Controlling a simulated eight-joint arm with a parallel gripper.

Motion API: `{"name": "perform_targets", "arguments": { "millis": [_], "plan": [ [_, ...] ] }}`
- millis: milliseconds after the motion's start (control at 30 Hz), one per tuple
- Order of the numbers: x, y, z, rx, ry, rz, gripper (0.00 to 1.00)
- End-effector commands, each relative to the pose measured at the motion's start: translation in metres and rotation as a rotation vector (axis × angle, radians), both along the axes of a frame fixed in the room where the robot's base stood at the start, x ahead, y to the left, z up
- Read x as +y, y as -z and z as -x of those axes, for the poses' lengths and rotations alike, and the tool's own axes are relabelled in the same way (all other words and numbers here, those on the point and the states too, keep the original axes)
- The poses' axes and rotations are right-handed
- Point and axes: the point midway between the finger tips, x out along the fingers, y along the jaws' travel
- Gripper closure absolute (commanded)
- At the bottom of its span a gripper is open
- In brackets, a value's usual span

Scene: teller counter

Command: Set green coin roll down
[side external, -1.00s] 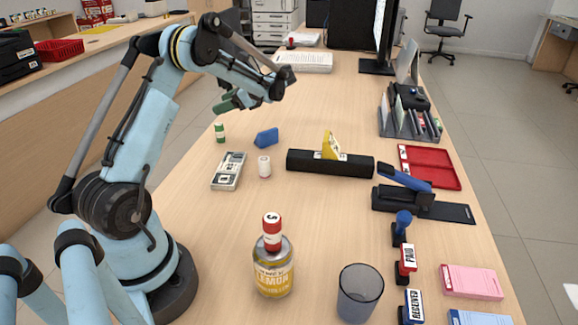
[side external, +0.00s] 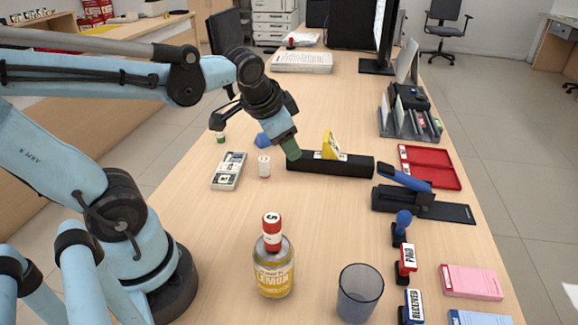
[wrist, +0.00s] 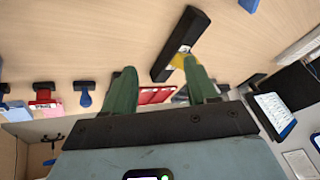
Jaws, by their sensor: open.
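The green coin roll (side external: 220,138) stands upright on the desk at the left, behind my gripper and partly covered by my arm in the side view. I do not see it in the wrist view. My gripper (side external: 291,150) has green fingers and is raised over the middle of the desk, near the left end of a black bar (side external: 355,166), to the right of the green roll and apart from it. In the wrist view my gripper (wrist: 162,88) is open, with nothing held between its fingers.
A white and red roll (side external: 264,167) and a banknote bundle (side external: 228,172) lie nearby. The stapler (side external: 415,202), red tray (side external: 437,168) and stamps (side external: 407,260) line the right.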

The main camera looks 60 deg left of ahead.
Motion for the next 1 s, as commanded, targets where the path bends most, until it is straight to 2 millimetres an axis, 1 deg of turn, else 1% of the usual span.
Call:
{"name": "perform_targets", "arguments": {
  "millis": [33, 100, 200, 333, 833, 933, 1000],
  "plan": [
    [-0.014, 0.003, 0.007, -0.037, -0.014, 0.056, 0.42],
    [-0.029, 0.007, 0.014, -0.081, -0.041, 0.133, 0.42],
    [-0.044, 0.010, 0.020, -0.122, -0.070, 0.215, 0.42],
    [-0.053, 0.012, 0.024, -0.147, -0.091, 0.271, 0.43],
    [-0.052, 0.012, 0.023, -0.146, -0.091, 0.267, 0.43],
    [-0.042, 0.009, 0.018, -0.123, -0.077, 0.215, 0.43],
    [-0.029, 0.005, 0.012, -0.090, -0.056, 0.149, 0.43]
  ]
}}
